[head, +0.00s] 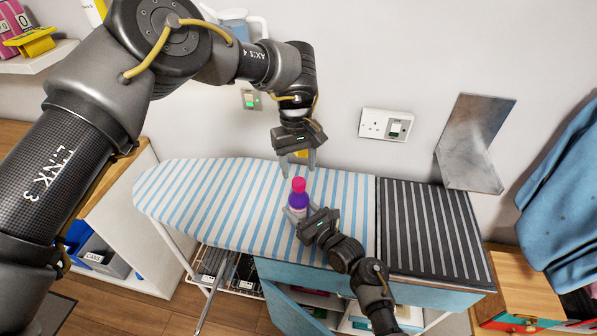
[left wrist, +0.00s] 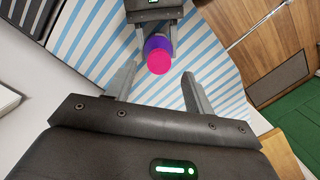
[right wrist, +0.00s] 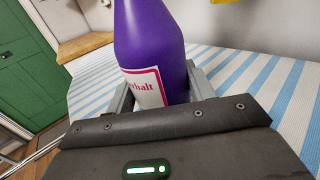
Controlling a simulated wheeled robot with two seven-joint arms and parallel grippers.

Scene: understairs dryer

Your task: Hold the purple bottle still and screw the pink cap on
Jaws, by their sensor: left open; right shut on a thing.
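The purple bottle (head: 298,202) stands upright on the striped ironing board (head: 215,205). The pink cap (head: 298,184) sits on its top; I cannot tell how tightly it is seated. My right gripper (head: 299,214) is shut around the lower part of the bottle. The right wrist view shows the purple bottle (right wrist: 150,35) with its white label between the fingers. My left gripper (head: 298,166) is open and empty just above the cap, pointing down. In the left wrist view the pink cap (left wrist: 159,62) shows between and slightly beyond the spread fingertips, untouched.
A dark striped mat (head: 430,230) lies to the right of the board. A grey metal plate (head: 473,142) leans on the wall near a socket (head: 386,125). A yellow thing (head: 301,154) shows behind my left gripper. The board's left half is clear.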

